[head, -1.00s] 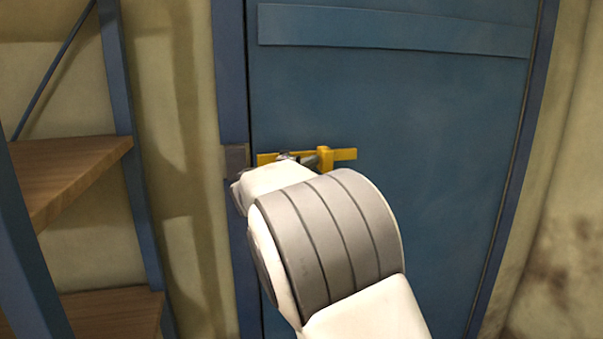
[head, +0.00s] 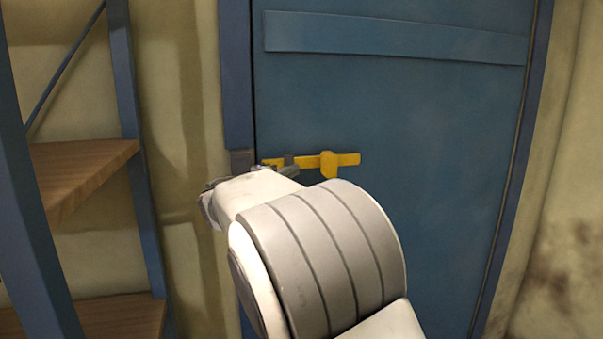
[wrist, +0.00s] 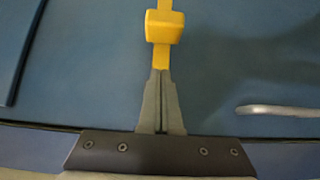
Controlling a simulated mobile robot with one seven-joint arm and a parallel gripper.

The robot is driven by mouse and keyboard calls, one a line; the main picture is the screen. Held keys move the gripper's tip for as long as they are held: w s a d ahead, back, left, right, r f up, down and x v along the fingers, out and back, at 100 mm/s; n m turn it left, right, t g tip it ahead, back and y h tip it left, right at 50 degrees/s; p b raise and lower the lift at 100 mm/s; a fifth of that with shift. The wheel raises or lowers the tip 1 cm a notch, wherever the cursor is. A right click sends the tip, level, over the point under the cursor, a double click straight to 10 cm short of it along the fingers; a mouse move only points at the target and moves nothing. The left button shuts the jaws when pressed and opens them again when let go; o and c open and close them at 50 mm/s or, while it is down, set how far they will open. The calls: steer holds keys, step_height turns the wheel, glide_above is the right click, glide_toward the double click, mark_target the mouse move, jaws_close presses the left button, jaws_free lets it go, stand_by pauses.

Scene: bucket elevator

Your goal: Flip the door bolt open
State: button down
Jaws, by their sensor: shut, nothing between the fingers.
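The yellow door bolt (head: 348,159) is mounted across the left edge of the blue door (head: 420,120), with a block-like knob (head: 330,164) on its bar. My gripper (head: 289,170) is at the bolt's left part, left of the knob, and my wrist hides some of this area. In the wrist view the two grey fingers (wrist: 161,74) are shut together and empty. Their tips overlap the near end of the yellow bar, below the knob (wrist: 164,28). I cannot tell whether they touch the bar.
The blue door frame (head: 238,80) runs along the left of the door. A shelf unit with wooden boards (head: 80,170) stands to the left against the pale wall. A silver handle-like bar (wrist: 280,111) shows at the right of the wrist view.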

steer(key=v, duration=0.6)
steer(key=shift+s, duration=0.25)
steer(key=s+d+f+m+g+y+p, duration=0.1)
steer(key=s+d+f+m+g, duration=0.2)
steer(key=s+d, duration=0.5)
steer(key=s+d+f+m+g, duration=0.25)
steer(key=s+d+g, duration=0.2)
steer(key=d, duration=0.75)
steer(key=s+f+m+g+y+p, duration=0.1)
steer(key=s+f+m+y, duration=0.2)
steer(key=s, duration=0.8)
steer(key=s+f+m+g+y+p, duration=0.1)
steer(key=s+f+m+y, duration=0.2)
steer(key=s, duration=0.9)
steer(key=shift+m+g+y, duration=0.35)
steer(key=shift+y, duration=0.55)
steer(key=shift+s+a, duration=0.1)
